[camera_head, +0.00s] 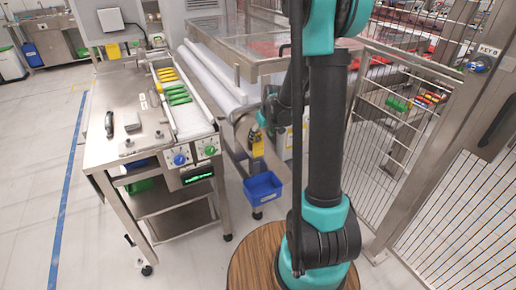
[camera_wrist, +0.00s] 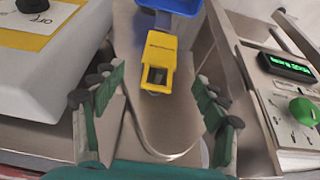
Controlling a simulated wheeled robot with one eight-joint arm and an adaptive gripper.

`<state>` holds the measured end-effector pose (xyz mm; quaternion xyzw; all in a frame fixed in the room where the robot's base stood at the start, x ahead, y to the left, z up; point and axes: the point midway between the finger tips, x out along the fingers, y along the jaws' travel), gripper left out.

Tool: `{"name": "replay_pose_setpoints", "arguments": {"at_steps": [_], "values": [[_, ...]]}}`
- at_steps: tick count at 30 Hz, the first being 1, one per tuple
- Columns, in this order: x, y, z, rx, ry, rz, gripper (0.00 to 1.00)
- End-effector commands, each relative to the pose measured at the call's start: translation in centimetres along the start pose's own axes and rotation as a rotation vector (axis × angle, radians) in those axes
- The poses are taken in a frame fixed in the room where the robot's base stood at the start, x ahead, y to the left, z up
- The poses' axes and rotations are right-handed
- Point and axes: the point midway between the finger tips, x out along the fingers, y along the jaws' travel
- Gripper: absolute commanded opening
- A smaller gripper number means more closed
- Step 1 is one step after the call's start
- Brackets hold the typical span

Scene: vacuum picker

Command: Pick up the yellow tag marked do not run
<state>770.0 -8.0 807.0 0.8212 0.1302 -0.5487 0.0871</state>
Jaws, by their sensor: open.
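A yellow tag (camera_wrist: 158,48) with a rectangular opening and small dark lettering shows in the wrist view; the lettering is too small to read. It also shows in the head view as a small yellow piece (camera_head: 258,147) above a blue bin (camera_head: 262,187). My gripper (camera_wrist: 158,78) is open. I cannot tell how far beyond the fingertips the tag lies. In the head view my gripper is small and partly hidden by my arm.
A steel conveyor table (camera_head: 120,115) with yellow and green pieces stands left. Its control panel has a green display (camera_wrist: 290,67) and green knob (camera_wrist: 303,110), right of my fingers in the wrist view. A pale housing (camera_wrist: 45,75) is left there. Wire fencing (camera_head: 440,190) stands right.

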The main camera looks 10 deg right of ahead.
Motion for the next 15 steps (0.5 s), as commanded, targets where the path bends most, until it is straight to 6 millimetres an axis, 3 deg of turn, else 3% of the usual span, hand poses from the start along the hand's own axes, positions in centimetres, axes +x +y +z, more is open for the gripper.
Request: {"name": "replay_pose_setpoints", "arguments": {"at_steps": [6,15], "values": [[2.8,0.0,-0.1,-0.001,0.0,0.0,0.72],[4.2,0.0,-0.1,0.0,0.0,0.0,0.72]]}}
